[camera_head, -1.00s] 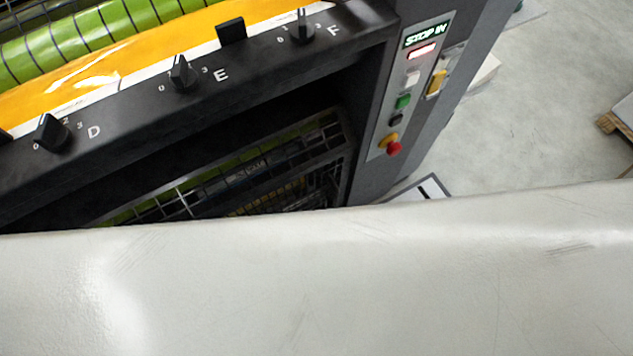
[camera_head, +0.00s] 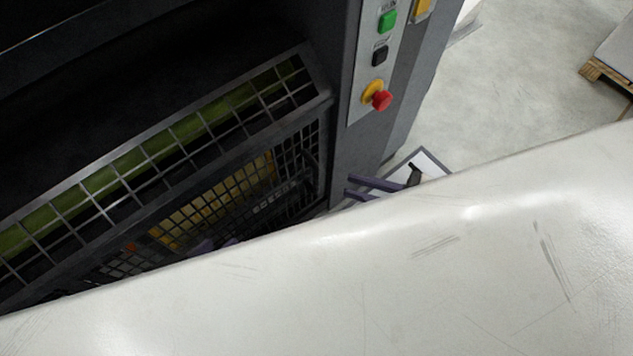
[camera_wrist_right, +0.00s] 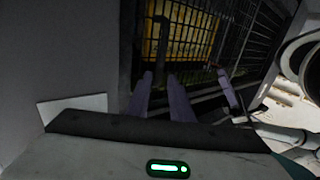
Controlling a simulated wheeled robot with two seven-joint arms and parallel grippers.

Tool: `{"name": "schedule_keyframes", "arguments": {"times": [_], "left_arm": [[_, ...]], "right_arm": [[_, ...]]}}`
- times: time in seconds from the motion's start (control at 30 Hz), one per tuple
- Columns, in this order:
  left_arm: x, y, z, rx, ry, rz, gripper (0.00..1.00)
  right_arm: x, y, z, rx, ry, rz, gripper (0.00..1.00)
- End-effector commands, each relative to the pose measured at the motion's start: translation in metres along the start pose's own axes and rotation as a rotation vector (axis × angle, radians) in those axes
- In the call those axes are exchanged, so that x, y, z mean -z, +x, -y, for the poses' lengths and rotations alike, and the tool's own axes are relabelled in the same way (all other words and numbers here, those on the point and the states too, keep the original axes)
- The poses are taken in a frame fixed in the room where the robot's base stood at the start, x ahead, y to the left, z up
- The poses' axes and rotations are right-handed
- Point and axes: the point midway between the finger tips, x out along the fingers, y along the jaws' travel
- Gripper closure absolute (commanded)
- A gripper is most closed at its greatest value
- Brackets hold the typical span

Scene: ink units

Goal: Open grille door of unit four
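The grille door (camera_head: 225,200) is a dark frame with wire mesh on the front of the ink unit, below a slanted mesh guard (camera_head: 160,150). It looks shut. Its lower part is hidden behind my white body. In the right wrist view the mesh (camera_wrist_right: 215,35) fills the upper middle, with a dark bar like a handle (camera_wrist_right: 161,35) upright before it. My right gripper (camera_head: 350,187) is at the door's right side, its purple fingers apart and empty. They also show in the right wrist view (camera_wrist_right: 160,77), just short of the bar. My left gripper (camera_head: 212,245) is mostly hidden.
A control panel (camera_head: 372,70) with green, black and red buttons is on the column right of the door. A framed white floor plate (camera_head: 425,162) lies beside the unit. A wooden pallet (camera_head: 602,80) stands far right. The grey floor between is clear.

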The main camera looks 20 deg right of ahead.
Motion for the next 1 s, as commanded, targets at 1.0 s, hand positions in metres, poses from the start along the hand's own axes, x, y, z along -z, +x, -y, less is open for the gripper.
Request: {"name": "schedule_keyframes", "arguments": {"times": [1.0], "left_arm": [[0.003,0.005,-0.007,-0.035,0.012,0.004,0.69]], "right_arm": [[0.002,0.100,0.001,0.002,0.001,-0.003,0.83]]}}
